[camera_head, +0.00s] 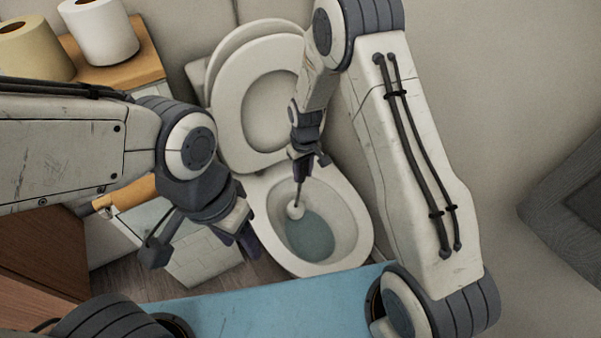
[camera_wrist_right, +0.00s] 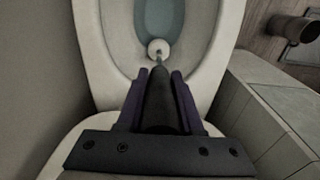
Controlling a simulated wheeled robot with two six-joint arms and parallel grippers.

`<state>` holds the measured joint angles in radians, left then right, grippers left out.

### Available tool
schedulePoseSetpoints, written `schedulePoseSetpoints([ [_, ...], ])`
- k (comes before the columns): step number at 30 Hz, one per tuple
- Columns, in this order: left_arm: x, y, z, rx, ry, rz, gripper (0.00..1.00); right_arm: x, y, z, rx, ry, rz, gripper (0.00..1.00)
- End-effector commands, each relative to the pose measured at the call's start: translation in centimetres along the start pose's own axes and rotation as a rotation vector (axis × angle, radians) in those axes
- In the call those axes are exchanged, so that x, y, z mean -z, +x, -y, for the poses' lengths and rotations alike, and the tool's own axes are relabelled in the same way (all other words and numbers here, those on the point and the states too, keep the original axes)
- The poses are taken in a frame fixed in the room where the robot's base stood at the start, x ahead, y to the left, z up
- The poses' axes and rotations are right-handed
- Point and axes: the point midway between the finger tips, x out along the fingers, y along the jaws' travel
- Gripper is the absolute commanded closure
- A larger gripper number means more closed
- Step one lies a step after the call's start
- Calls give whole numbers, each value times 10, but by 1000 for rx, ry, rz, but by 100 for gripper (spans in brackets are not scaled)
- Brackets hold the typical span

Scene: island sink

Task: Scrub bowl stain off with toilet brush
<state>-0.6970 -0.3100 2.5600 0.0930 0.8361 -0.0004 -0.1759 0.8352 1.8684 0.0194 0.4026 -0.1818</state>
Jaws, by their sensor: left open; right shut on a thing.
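The toilet (camera_head: 357,222) stands open in the head view, with its seat and lid (camera_head: 227,112) raised. The toilet brush (camera_head: 296,210) has a round white head and a thin stem. My right gripper (camera_head: 302,176) is shut on its handle, and the head is inside the bowl, at the edge of the bluish water. In the right wrist view the brush head (camera_wrist_right: 158,48) lies beyond the fingers (camera_wrist_right: 160,88), close to the water (camera_wrist_right: 160,18). I cannot make out a stain. My left gripper (camera_head: 246,243) is open and empty, left of the bowl.
Two paper rolls (camera_head: 100,30) stand on a wooden-topped cabinet (camera_head: 120,72) at the back left. A low tiled block (camera_head: 195,262) is beside the toilet, under my left gripper. It also shows at the right in the wrist view (camera_wrist_right: 270,120). A grey wall is on the right.

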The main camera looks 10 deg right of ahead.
Motion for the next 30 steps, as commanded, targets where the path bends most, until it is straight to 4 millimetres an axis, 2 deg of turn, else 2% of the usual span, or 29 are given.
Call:
schedulePoseSetpoints([
  [6, 0, -3, 0, 0, 0, 0, 50, 2, -1, -16, -1, 2, -5, 100],
  [14, 0, -3, 0, 0, 0, 0, 50, 2, -1, -23, -1, 1, -5, 100],
  [24, 0, -6, 0, 0, 0, 0, 50, 3, -2, -46, -3, 2, -8, 100],
  [30, 0, -7, 0, 0, 0, 0, 50, 3, -2, -48, -4, 0, -9, 100],
])
